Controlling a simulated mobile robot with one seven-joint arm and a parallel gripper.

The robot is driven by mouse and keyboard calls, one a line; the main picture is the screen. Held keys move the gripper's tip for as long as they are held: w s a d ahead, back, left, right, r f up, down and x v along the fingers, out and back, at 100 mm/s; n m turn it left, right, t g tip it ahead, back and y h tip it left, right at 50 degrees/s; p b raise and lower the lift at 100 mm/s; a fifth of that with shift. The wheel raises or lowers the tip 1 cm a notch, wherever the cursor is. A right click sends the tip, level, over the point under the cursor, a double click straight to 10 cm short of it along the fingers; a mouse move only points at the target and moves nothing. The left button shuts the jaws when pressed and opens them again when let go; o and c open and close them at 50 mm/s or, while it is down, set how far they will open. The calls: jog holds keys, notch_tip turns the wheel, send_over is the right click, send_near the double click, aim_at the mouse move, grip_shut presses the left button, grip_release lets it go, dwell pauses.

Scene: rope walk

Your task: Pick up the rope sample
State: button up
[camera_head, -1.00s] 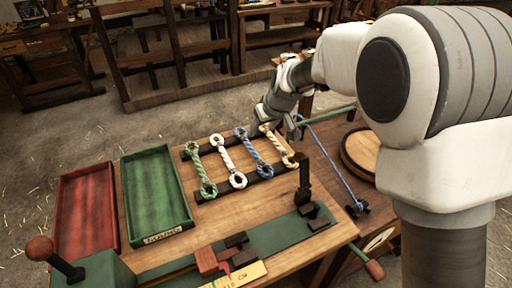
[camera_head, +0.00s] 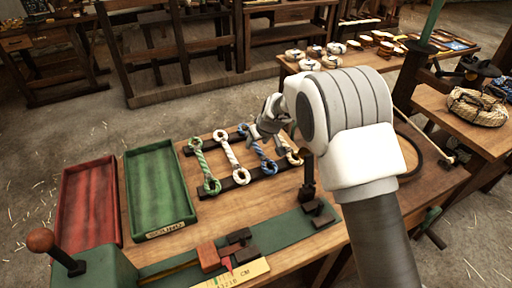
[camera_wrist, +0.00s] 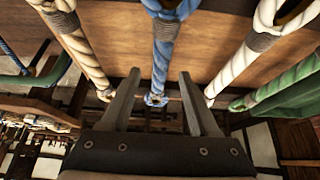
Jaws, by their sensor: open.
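Several rope samples with looped ends lie side by side across dark rails on the wooden bench: a green one (camera_head: 204,166), a white one (camera_head: 230,158), a blue one (camera_head: 258,152) and a tan one (camera_head: 290,150), partly hidden by my arm. My gripper (camera_head: 262,130) is above the far ends of the blue and tan samples. In the wrist view my gripper (camera_wrist: 158,88) is open and empty. The blue rope (camera_wrist: 163,50) runs between its fingers' line of sight, with pale ropes on both sides. Contact cannot be told.
A red tray (camera_head: 88,205) and a green tray (camera_head: 158,190), labelled on its front, stand left of the samples. A green measuring fixture (camera_head: 285,232) with a dark upright post runs along the front edge. A coiled rope (camera_head: 476,107) lies on a table at right.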

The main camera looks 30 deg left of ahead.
jog(key=shift+w+a+f, duration=0.15)
jog(key=shift+a+f, duration=0.05)
jog(key=shift+f, duration=0.2)
grip_shut()
